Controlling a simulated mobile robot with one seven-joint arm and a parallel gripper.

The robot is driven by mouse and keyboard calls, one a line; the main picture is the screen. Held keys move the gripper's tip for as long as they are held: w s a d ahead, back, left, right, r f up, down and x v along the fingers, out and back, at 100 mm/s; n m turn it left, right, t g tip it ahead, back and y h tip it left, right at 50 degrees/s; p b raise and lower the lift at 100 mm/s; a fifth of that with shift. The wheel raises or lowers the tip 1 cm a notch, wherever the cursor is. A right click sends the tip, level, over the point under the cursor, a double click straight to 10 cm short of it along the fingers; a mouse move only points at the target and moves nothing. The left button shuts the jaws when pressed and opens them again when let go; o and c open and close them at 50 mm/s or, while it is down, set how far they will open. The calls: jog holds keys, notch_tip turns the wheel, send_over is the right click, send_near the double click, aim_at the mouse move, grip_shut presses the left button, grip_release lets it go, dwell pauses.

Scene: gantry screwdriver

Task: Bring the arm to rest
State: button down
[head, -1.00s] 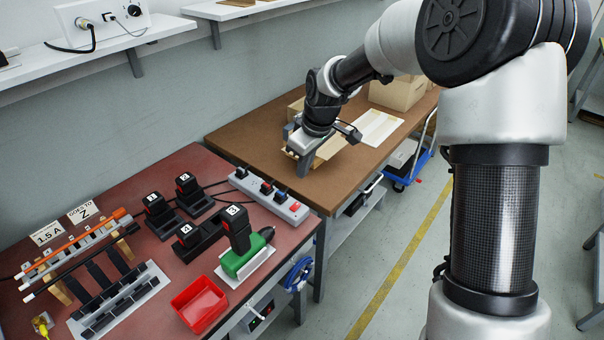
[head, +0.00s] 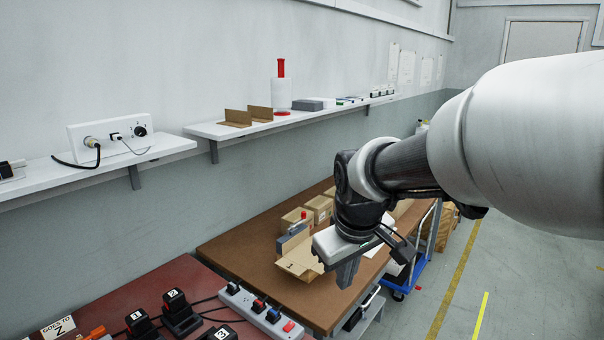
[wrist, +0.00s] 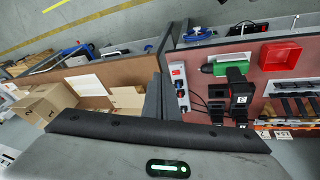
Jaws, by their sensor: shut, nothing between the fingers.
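My gripper (head: 346,276) is shut and empty, its fingers pointing down. In the head view it shows over the brown table (head: 240,253), in front of an open cardboard box (head: 300,266). The arm reaches in from the right, and I cannot tell the exact height above the table. In the wrist view the dark fingers (wrist: 160,98) show closed together, between the brown table on the left and the red bench on the right. Nothing is held.
The red bench (head: 105,300) carries a power strip (head: 258,309) and numbered black blocks (head: 180,312). The wrist view shows a green tool (wrist: 222,69) and a red bin (wrist: 281,53). Wall shelves (head: 215,130) run behind. A blue trolley (head: 400,285) stands beyond the table.

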jog(key=s+d+r+m+t, duration=0.1)
jog(key=s+d+r+m, duration=0.15)
jog(key=s, duration=0.65)
jog(key=s+d+r+m+t, duration=0.1)
jog(key=s+d+m, duration=0.25)
jog(key=s, duration=0.45)
notch_tip(320, 180, up, 13)
jog(key=p, duration=1.3)
jog(key=shift+s+r+p, duration=0.15)
jog(key=shift+r+p, duration=0.05)
jog(key=shift+p, duration=0.1)
